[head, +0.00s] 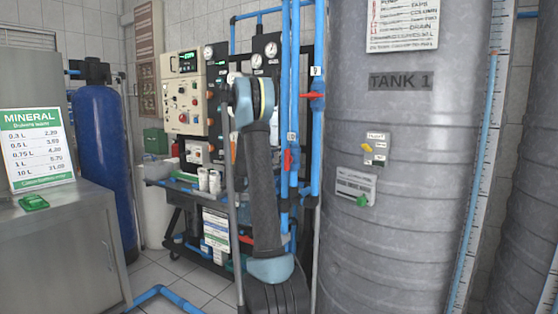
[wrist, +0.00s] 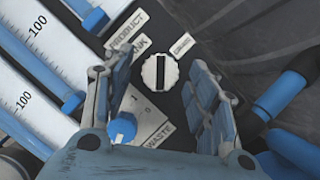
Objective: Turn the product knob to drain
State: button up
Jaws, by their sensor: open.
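The product knob (wrist: 160,73) shows in the wrist view as a round white dial with a black bar across it. The bar stands nearly upright in the picture; I cannot tell which end is the pointer. A PRODUCT label (wrist: 128,31) and a partly covered tank label (wrist: 137,46) lie up and left of it, and a small blurred label (wrist: 182,43) lies up and right. My gripper (wrist: 162,62) is open, with one finger on each side of the knob in the picture. I see no contact. In the head view my arm hides the knob.
A blue knob (wrist: 122,128) by a WASTE label (wrist: 158,137) is close to my left finger. Scaled flow tubes (wrist: 35,75) stand at left, blue pipe (wrist: 285,95) at right. In the head view, Tank 1 (head: 400,130) stands right of my arm, a control box (head: 187,93) left.

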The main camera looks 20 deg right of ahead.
jog(key=shift+w+d, duration=0.1)
jog(key=shift+d, duration=0.15)
jog(key=c, duration=1.1)
jog(key=shift+o, duration=0.2)
jog(key=shift+m, duration=0.4)
jog(key=m+g, duration=0.1)
jog(key=m, duration=0.1)
jog(key=m+y, duration=0.1)
jog(key=m, duration=0.1)
jog(key=shift+r+m+g, duration=0.15)
jog(key=shift+m+g, duration=0.15)
jog(key=shift+g, duration=0.1)
jog(key=shift+m+y, duration=0.8)
jog(key=shift+m, duration=0.8)
